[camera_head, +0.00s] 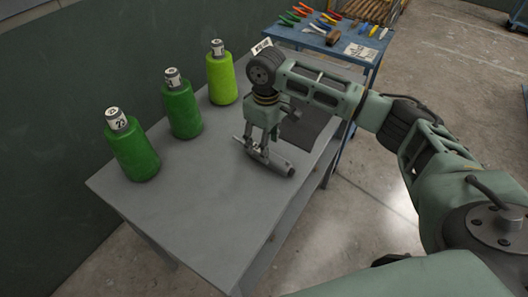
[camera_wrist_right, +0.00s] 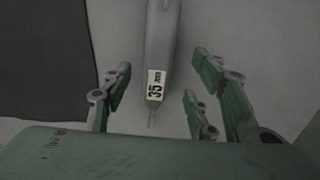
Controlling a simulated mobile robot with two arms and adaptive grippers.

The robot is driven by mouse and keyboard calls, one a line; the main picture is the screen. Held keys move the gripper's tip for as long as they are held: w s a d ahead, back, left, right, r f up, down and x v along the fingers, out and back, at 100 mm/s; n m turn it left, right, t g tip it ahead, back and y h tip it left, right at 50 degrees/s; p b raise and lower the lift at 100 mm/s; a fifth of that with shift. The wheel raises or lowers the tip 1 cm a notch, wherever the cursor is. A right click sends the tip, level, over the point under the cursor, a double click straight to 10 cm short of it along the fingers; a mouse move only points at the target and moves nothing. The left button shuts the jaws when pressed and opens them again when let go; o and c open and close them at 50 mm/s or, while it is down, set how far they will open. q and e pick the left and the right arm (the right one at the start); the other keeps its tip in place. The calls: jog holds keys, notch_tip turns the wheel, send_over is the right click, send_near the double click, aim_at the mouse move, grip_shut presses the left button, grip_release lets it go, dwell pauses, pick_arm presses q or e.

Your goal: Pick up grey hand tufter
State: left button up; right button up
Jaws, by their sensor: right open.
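The grey hand tufter (camera_head: 279,165) lies on the grey table (camera_head: 190,195) near its right edge in the head view. In the right wrist view the tufter (camera_wrist_right: 161,42) runs down from the top edge, with a "35 mm" label near its narrow tip. My right gripper (camera_head: 260,147) points down at the tufter and hides part of it. In the right wrist view the right gripper (camera_wrist_right: 161,80) is open, with fingers on both sides of the tufter and gaps between. I cannot tell whether any finger touches it. My left gripper is not in view.
A dark green cone (camera_head: 133,149), a green cone (camera_head: 182,108) and a lime cone (camera_head: 221,76) of yarn stand along the table's wall side. A blue table (camera_head: 335,47) with several coloured tools stands beyond. The table's near part is clear.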

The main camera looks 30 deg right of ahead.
jog(key=f, duration=0.1)
jog(key=f+p, duration=0.1)
jog(key=f, duration=0.1)
jog(key=shift+s+d+p, duration=0.2)
jog(key=shift+s+p, duration=0.1)
jog(key=shift+w+f, duration=0.2)
jog(key=shift+f, duration=1.1)
jog(key=c, duration=0.9)
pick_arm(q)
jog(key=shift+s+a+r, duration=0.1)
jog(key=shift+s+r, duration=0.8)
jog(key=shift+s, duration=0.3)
pick_arm(e)
jog(key=shift+r, duration=0.1)
grip_shut()
